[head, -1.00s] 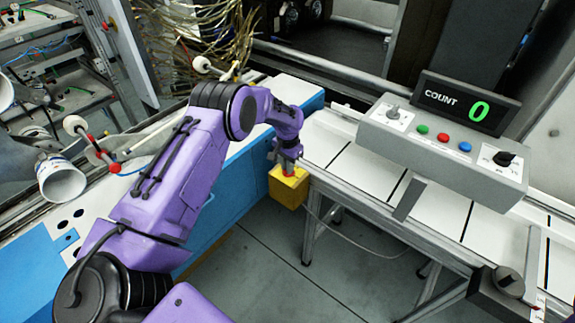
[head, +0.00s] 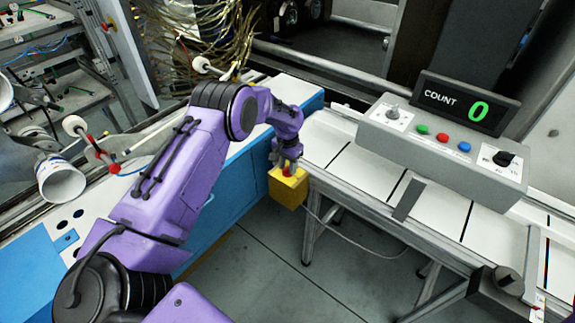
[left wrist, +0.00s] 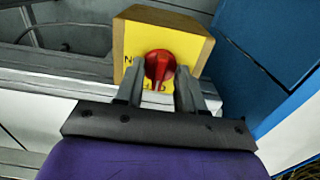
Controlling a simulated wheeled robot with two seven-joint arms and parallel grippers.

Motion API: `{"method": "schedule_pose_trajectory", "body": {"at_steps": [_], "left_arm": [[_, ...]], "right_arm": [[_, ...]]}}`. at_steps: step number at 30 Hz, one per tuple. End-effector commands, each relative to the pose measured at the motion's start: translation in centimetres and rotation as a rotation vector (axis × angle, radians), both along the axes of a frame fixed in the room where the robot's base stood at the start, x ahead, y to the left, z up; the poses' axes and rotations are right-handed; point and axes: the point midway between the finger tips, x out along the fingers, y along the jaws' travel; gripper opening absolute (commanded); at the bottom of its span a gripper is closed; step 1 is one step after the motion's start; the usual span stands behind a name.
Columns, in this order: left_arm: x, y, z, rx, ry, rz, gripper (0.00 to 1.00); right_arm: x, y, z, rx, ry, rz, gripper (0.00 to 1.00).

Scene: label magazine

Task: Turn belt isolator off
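The belt isolator is a yellow box (head: 288,189) with a red knob (head: 287,171), at the near left end of the belt frame. In the left wrist view the box (left wrist: 190,45) fills the top middle. Its red knob (left wrist: 158,67) has its grip bar roughly upright in the picture, with a partly hidden letter beside it. My left gripper (head: 287,161) is at the box's knob face. Its fingers (left wrist: 160,82) are open, one on each side of the knob, with a small gap visible on the right. My right gripper is not in view.
A grey control box (head: 445,150) with buttons and a COUNT display (head: 465,102) reading 0 stands on the white belt (head: 375,175). A blue cabinet (head: 225,178) is left of the isolator. Open floor (head: 270,265) lies in front.

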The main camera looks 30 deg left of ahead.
Motion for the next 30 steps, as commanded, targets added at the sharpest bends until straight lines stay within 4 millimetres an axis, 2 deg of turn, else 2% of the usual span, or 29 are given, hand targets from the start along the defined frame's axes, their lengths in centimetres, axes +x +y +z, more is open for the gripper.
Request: {"method": "schedule_pose_trajectory", "body": {"at_steps": [5, 15, 18, 22, 30], "left_arm": [[0.1, 0.0, 0.8, 0.000, -0.002, 0.000, 0.38], [0.1, 0.0, 8.3, 0.000, -0.003, 0.000, 0.38], [0.0, 0.0, 9.7, 0.000, -0.001, 0.000, 0.38], [0.0, 0.0, 10.5, 0.000, 0.001, -0.001, 0.38], [0.0, 0.0, 10.5, 0.000, 0.001, 0.000, 0.38]], "right_arm": [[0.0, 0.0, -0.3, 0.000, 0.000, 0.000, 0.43], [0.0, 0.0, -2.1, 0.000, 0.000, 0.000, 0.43], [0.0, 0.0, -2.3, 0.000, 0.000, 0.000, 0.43], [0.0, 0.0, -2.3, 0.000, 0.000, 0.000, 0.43], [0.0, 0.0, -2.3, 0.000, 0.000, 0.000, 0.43]]}}
